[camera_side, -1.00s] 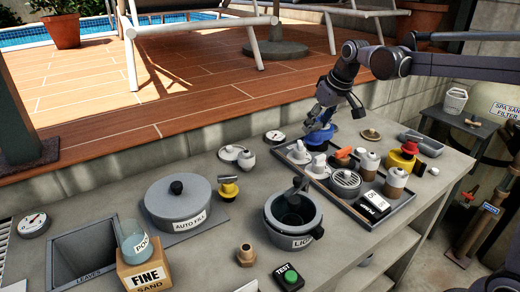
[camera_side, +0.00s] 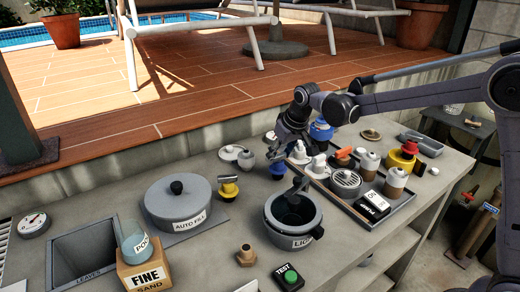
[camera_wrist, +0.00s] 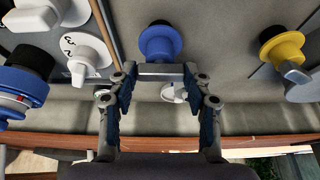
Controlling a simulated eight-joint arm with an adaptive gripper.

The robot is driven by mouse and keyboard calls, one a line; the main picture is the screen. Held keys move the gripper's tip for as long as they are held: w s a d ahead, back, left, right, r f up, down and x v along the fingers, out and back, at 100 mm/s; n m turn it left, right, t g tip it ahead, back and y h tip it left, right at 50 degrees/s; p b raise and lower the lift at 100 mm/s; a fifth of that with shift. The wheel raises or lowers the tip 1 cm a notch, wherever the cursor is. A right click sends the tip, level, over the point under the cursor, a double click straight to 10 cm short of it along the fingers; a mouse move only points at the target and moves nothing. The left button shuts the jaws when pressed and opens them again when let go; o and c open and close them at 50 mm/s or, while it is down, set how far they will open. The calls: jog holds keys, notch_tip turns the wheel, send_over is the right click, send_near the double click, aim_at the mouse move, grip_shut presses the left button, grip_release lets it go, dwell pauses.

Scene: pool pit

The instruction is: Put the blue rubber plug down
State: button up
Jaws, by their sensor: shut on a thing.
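The blue rubber plug (camera_side: 278,171) is below my gripper (camera_side: 280,158) in the side view, between the grey pan with the lid and the dark tray. My gripper is shut on it. In the wrist view the plug (camera_wrist: 160,43) shows a round blue body and a dark end, just beyond my two fingertips (camera_wrist: 160,72), with a grey bar between them. The plug is at or just above the counter (camera_side: 240,215); I cannot tell whether it touches. The fingers partly hide its upper part in the side view.
The dark tray (camera_side: 375,218) with several fittings stands to the right. A yellow plug (camera_side: 228,189) and a white dish (camera_side: 231,152) are to the left. The open grey pot (camera_side: 292,222) is close in front. A blue-bodied container (camera_side: 321,131) stands behind the tray.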

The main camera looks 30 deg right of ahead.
jog(key=shift+f, duration=0.3)
jog(key=o, duration=1.4)
jog(key=shift+r, duration=0.1)
jog(key=v, duration=1.2)
jog(key=s+d+f+t, duration=0.1)
jog(key=s+f, duration=0.1)
jog(key=s, duration=0.5)
jog(key=s+d+f, duration=0.1)
jog(key=s+f, duration=0.2)
jog(key=s, duration=0.5)
jog(key=s+d+f+t, duration=0.1)
jog(key=s+f, duration=0.1)
jog(key=s, duration=0.6)
jog(key=shift+f+t, duration=0.2)
jog(key=shift+t, duration=0.1)
